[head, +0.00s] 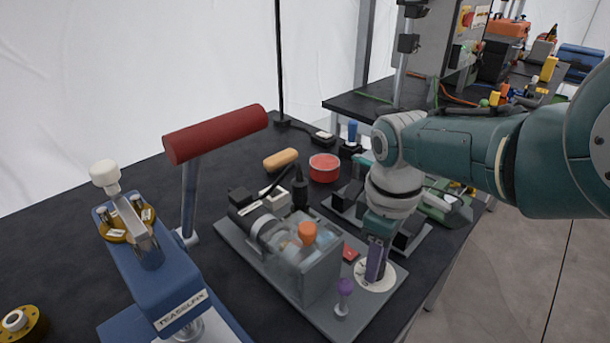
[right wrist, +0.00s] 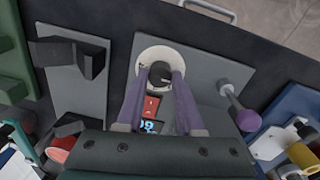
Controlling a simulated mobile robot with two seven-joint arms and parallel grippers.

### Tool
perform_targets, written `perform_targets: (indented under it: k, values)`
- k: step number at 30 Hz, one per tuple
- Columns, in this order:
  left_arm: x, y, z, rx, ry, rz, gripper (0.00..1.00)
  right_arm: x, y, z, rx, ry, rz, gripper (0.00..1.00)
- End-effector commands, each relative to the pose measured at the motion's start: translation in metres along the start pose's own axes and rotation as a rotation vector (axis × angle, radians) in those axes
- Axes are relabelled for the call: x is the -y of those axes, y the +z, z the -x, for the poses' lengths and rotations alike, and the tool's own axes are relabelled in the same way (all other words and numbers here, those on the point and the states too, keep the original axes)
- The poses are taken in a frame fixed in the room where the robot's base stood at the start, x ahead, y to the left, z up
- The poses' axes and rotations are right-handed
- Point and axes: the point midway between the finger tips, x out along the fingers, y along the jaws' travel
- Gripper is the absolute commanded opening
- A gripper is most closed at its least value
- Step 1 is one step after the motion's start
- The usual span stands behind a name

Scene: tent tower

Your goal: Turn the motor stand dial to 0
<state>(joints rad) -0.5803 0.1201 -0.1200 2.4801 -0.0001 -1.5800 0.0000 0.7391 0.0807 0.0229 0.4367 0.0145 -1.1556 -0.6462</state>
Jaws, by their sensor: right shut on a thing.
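The motor stand (head: 265,262) is a grey base plate with a motor and a clear box on it, on the dark table. Its dial is a white disc (head: 388,284) at the plate's right end. In the right wrist view the disc (right wrist: 147,55) carries a dark round knob (right wrist: 160,73). My right gripper (head: 375,278) points down at the dial, its purple fingers (right wrist: 160,82) shut on the knob, one on each side. The dial's markings are too small to read. A small display with pale blue digits (right wrist: 150,126) is partly hidden by the gripper. My left gripper is not in view.
A red switch (head: 349,252) and a purple-topped lever (head: 344,290) stand close to the dial. A blue press (head: 165,275) with a red cylinder arm (head: 215,133) stands at the left. A red bowl (head: 324,168) sits behind the stand. The table edge lies right of the dial.

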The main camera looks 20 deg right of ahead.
Motion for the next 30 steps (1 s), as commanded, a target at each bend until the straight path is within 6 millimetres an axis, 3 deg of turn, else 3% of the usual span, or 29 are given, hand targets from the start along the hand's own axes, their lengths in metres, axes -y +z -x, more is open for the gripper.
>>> perform_targets:
  k: [17,18,25,30]
  values:
    - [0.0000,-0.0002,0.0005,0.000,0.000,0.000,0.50,-0.0001,-0.0002,0.0003,-0.002,0.001,0.036,0.00]
    - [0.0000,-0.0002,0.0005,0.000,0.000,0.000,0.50,-0.0001,-0.0002,0.0002,-0.002,0.001,0.036,0.38]
    - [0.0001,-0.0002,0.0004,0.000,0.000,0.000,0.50,0.0000,-0.0002,0.0002,-0.002,0.000,0.035,0.64]
    - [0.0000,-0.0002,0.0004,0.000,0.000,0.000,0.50,0.0000,-0.0002,0.0001,-0.002,0.000,0.034,0.66]
